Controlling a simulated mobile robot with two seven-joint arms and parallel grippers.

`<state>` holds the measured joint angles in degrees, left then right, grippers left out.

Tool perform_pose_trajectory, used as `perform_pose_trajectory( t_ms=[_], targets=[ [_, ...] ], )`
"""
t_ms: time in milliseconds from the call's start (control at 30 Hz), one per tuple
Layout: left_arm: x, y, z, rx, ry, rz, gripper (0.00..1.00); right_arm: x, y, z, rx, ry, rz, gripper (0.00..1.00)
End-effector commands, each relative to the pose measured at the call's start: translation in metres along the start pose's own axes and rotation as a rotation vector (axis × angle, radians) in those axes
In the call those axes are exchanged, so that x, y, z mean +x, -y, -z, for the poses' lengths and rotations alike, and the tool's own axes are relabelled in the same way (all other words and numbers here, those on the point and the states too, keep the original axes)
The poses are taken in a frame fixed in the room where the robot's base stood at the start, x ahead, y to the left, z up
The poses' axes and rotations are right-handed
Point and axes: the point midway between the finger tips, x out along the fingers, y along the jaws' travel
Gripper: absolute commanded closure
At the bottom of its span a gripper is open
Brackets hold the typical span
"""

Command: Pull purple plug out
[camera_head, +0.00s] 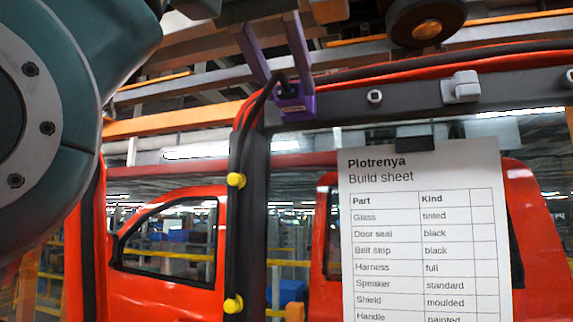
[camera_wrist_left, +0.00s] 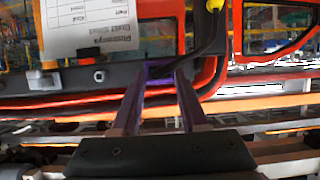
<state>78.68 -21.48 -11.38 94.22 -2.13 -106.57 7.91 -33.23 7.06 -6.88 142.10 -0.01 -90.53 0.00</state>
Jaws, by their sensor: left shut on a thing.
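The purple plug (camera_head: 297,104) sits at the upper corner of the dark door frame, with a black cable running from it. It also shows in the left wrist view (camera_wrist_left: 158,72), between the finger ends. My left gripper (camera_head: 284,82) comes down from above in the head view, its two long fingers shut on the plug. The gripper also shows in the left wrist view (camera_wrist_left: 160,80). The fingers partly cover the plug, and I cannot tell whether it is still seated. My right gripper is not in view.
A build sheet (camera_head: 420,240) hangs from a black clip (camera_head: 415,143) in front of the door opening. A grey latch piece (camera_head: 460,87) sits on the upper rail. Yellow clips (camera_head: 236,180) hold the cable along the frame. A red door (camera_head: 170,270) stands behind.

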Motion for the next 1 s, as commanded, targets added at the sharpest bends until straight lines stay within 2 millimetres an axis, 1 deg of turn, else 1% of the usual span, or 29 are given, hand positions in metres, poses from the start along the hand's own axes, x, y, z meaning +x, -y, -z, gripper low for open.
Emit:
perform_pose_trajectory(
  t_ms=[400,433,700,733,1000],
  targets=[
    [0.0003,0.0003,-0.0002,0.0,0.001,0.001,1.0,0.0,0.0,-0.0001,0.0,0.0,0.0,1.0],
    [0.0003,0.0003,-0.0002,0.0,0.001,0.001,0.55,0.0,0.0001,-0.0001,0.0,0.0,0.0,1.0],
    [0.0002,0.0002,-0.0001,0.0,0.0,0.001,0.24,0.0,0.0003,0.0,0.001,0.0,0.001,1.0],
    [0.0001,0.0002,-0.0001,0.0,0.0,0.0,0.22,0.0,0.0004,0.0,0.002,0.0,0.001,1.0],
    [0.0,0.0004,0.0006,0.0,0.0,0.0,0.22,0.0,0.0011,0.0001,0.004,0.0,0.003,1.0]
  ],
)
